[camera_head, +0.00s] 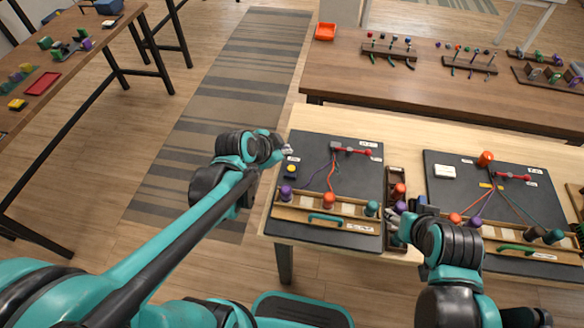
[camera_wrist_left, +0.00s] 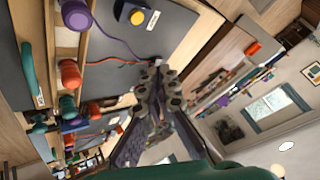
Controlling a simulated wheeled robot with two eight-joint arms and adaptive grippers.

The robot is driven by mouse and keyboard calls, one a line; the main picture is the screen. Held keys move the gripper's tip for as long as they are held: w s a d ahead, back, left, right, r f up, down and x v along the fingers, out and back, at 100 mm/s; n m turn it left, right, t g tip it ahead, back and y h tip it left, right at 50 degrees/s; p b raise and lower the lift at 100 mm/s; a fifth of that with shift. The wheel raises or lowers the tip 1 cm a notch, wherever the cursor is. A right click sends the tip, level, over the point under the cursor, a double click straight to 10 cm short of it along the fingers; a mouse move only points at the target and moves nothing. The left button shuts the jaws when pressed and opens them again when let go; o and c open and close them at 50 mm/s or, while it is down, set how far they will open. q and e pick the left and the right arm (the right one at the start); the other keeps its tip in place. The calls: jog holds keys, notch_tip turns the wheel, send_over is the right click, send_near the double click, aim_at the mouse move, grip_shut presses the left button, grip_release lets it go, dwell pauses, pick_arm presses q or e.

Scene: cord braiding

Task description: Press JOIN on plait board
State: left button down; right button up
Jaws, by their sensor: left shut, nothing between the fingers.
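A dark board (camera_head: 310,150) lies on the light wood table, with purple, red and teal bobbins on a wooden rail at its front. A blue button box with a yellow top (camera_head: 291,170) sits at its left edge. It also shows in the left wrist view (camera_wrist_left: 137,14), with a small white label beside it that I cannot read. My left gripper (camera_head: 288,149) is shut and empty, just beyond the button and apart from it. Its fingers (camera_wrist_left: 155,72) point over the board. My right gripper (camera_head: 393,214) is beside the narrow rack; its fingers are too small to judge.
A narrow wooden rack (camera_head: 405,174) with bobbins stands between this board and a second dark board (camera_head: 450,190) on the right. A red clip (camera_head: 352,151) holds the cords at the first board's back.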

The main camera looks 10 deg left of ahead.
aim_at(290, 170)
pick_arm(q)
jog(key=w+f+m, duration=0.1)
jog(key=w+m, duration=0.1)
jog(key=w, duration=0.1)
jog(key=w+f+m, duration=0.1)
jog(key=shift+w+d+f+h, duration=0.15)
jog(key=shift+d+f+h, duration=0.1)
jog(key=shift+f+h, duration=0.05)
jog(key=shift+f, duration=0.1)
notch_tip(290, 170, down, 9)
jog(key=b, duration=0.7)
jog(key=shift+r+b, duration=0.2)
jog(key=shift+b, duration=0.2)
dwell(0.8)
jog(key=shift+f+b, duration=0.35)
jog(key=shift+f, duration=0.05)
jog(key=shift+f+b, duration=0.4)
jog(key=shift+f, duration=0.15)
dwell(0.6)
jog(key=shift+r, duration=0.15)
jog(key=shift+r+p, duration=0.85)
